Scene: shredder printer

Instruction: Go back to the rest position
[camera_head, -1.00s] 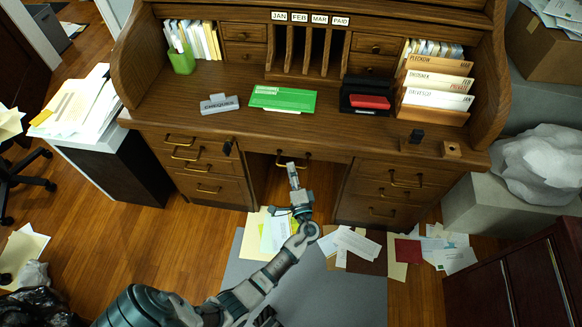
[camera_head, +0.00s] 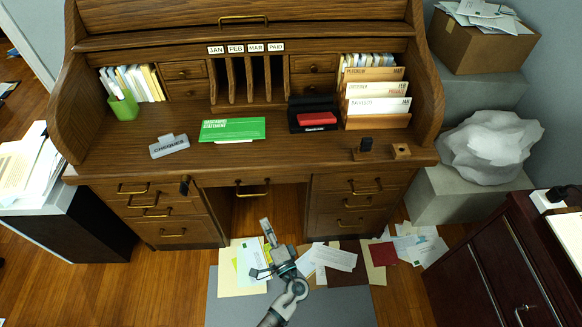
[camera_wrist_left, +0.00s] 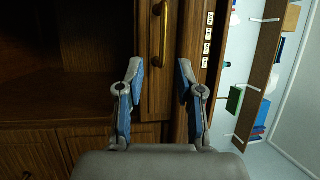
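My left gripper (camera_head: 263,250) is in front of the desk's kneehole, above the mat and the papers on the floor. In the left wrist view its two fingers (camera_wrist_left: 161,75) stand apart with nothing between them. The brown roll-top desk (camera_head: 160,185) is ahead. Its middle drawer handle (camera_head: 253,189) is beyond the gripper, and the gripper looks clear of it. A drawer handle also shows past the fingers in the left wrist view (camera_wrist_left: 164,32). My right gripper is not in view.
A dark red cabinet (camera_head: 470,272) stands at right, with a grey block (camera_head: 455,195) under a crumpled white bag (camera_head: 490,147). A black-and-white cabinet with papers (camera_head: 75,232) stands at left. Papers (camera_head: 335,257) lie on the floor beside the grey mat (camera_head: 330,303).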

